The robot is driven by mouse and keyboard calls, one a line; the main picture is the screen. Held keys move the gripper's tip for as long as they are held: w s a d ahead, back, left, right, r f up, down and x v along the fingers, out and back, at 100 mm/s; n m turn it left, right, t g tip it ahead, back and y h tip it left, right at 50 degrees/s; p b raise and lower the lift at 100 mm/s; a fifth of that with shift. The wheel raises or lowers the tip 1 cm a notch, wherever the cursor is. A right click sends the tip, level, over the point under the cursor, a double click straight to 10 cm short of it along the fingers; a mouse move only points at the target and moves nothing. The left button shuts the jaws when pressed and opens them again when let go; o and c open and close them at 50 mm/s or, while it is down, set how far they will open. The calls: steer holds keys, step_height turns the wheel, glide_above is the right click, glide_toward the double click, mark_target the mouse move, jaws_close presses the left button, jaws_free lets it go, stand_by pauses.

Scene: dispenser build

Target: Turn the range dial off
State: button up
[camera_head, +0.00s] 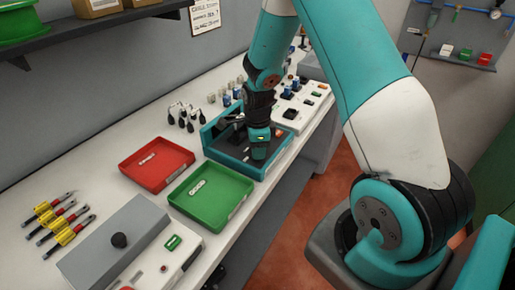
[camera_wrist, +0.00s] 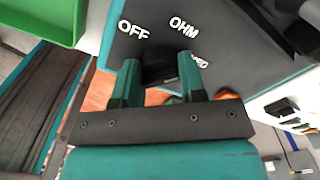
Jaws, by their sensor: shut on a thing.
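The range dial (camera_wrist: 158,64) is a black knob on a dark panel (camera_wrist: 225,45) with white labels, seen in the wrist view. "OFF" is printed up and left of the dial, "OHM" up and right. A third label at right is partly covered. My gripper (camera_wrist: 157,76) has a teal finger on each side of the dial and is shut on it. In the head view my gripper (camera_head: 260,146) reaches down onto the teal-edged tester box (camera_head: 275,164), hiding the dial. I cannot tell which label the dial points to.
A green tray (camera_head: 238,208) and a red tray (camera_head: 157,184) sit left of the tester. Black-tipped probes (camera_head: 183,116) stand behind. A white control panel (camera_head: 297,107) lies beyond, with a grey box (camera_head: 115,243) and yellow-red tools (camera_head: 55,217) nearer. The bench edge is at right.

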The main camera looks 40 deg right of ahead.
steer(key=n, duration=0.5)
steer(key=shift+n, duration=0.3)
steer(key=n, duration=0.9)
steer(key=shift+w+r+b, duration=0.1)
steer(key=shift+b, duration=0.25)
steer(key=n, duration=0.4)
steer(key=shift+n, duration=0.3)
steer(key=o, duration=0.9)
step_height(320, 180, up, 17)
steer(key=b, duration=0.2)
steer(key=shift+r, duration=0.2)
